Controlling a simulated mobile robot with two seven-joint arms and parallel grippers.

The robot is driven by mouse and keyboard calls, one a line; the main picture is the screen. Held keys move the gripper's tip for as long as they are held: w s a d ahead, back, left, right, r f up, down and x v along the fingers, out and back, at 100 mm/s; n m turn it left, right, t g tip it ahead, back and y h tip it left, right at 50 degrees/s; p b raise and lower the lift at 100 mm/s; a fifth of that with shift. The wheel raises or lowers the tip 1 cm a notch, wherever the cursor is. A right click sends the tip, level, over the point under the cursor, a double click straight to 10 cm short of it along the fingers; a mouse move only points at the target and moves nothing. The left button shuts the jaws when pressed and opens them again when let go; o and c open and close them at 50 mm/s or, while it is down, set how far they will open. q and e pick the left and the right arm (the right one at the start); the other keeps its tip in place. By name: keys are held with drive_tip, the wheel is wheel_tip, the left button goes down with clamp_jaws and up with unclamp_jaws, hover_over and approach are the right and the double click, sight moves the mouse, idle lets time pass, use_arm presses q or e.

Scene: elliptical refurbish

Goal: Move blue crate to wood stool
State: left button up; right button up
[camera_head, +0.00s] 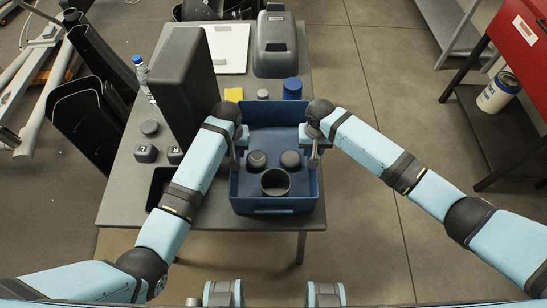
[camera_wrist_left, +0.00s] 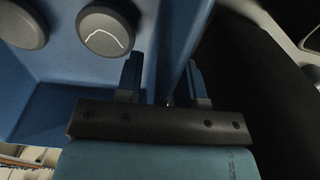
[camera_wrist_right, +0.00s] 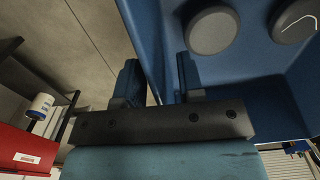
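The blue crate (camera_head: 276,208) sits on the grey table, holding two dark round-topped items (camera_head: 257,160) and a dark open cup (camera_head: 275,182). My left gripper (camera_head: 236,160) is at the crate's left wall. In the left wrist view its fingers (camera_wrist_left: 165,85) stand apart, one inside the crate and one outside, with the wall between them. My right gripper (camera_head: 314,160) is at the right wall. In the right wrist view its fingers (camera_wrist_right: 158,82) also stand apart on both sides of the wall. I cannot make out a wood stool in any view.
The grey table (camera_head: 125,190) also bears a tall dark box (camera_head: 184,85), a dark case (camera_head: 275,42), a blue-capped bottle (camera_head: 142,75) and a blue lid (camera_head: 292,88). A red cabinet (camera_head: 520,35) stands at the right.

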use_arm(q)
drive_tip(key=shift+c, duration=0.4)
use_arm(e)
drive_tip(key=shift+c, duration=0.4)
use_arm(q)
clamp_jaws()
use_arm(e)
clamp_jaws()
use_arm(q)
drive_tip(key=shift+r, duration=0.1)
use_arm(e)
drive_tip(key=shift+r, duration=0.1)
